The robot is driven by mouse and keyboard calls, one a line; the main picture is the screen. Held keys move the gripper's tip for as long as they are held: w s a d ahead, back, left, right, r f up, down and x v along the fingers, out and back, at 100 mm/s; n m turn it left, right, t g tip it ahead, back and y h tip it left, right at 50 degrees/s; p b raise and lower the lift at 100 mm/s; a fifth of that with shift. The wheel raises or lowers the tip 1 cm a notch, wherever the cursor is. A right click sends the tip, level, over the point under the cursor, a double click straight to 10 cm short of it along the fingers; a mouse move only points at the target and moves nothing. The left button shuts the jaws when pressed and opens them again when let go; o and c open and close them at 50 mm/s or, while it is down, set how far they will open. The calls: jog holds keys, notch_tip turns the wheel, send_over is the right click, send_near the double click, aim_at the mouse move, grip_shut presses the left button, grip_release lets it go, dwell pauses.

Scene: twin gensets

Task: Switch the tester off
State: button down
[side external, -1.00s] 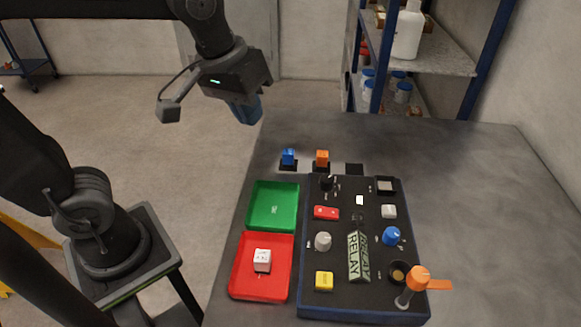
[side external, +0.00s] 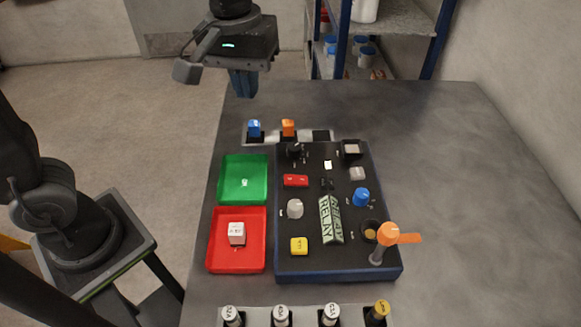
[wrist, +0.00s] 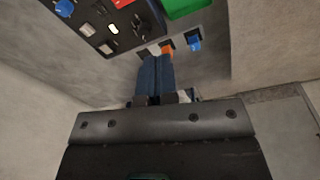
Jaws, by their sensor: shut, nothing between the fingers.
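The tester appears to be the dark panel box (side external: 310,262) on the grey table, with a blue-edged front. It carries a black knob (side external: 294,150) at its far left corner, a red rocker (side external: 296,180), a grey knob (side external: 295,208), a blue knob (side external: 361,196), a yellow button (side external: 299,246) and a green relay label (side external: 330,219). I cannot tell which control is its power switch. My gripper (side external: 243,92) is shut and empty, above the table's far left edge, beyond the panel. In the wrist view its blue fingers (wrist: 155,75) are together, and the black knob (wrist: 142,25) shows ahead.
A green tray (side external: 232,192) and a red tray (side external: 222,262) holding a white block (side external: 237,233) lie left of the panel. Blue (side external: 254,127) and orange (side external: 288,127) blocks stand behind it. An orange-topped lever (side external: 388,234) rises at its front right. The table's right side is clear.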

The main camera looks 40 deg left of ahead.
aim_at(290, 179)
jog(key=w+d+f+n+g+y, duration=0.1)
jog(key=w+d+f+n+g, duration=0.2)
jog(key=d, duration=0.5)
jog(key=shift+t, duration=0.4)
jog(key=f, duration=0.4)
jog(key=a+f, duration=0.1)
jog(key=f, duration=0.9)
jog(key=shift+a, duration=0.4)
jog(key=shift+f, duration=0.1)
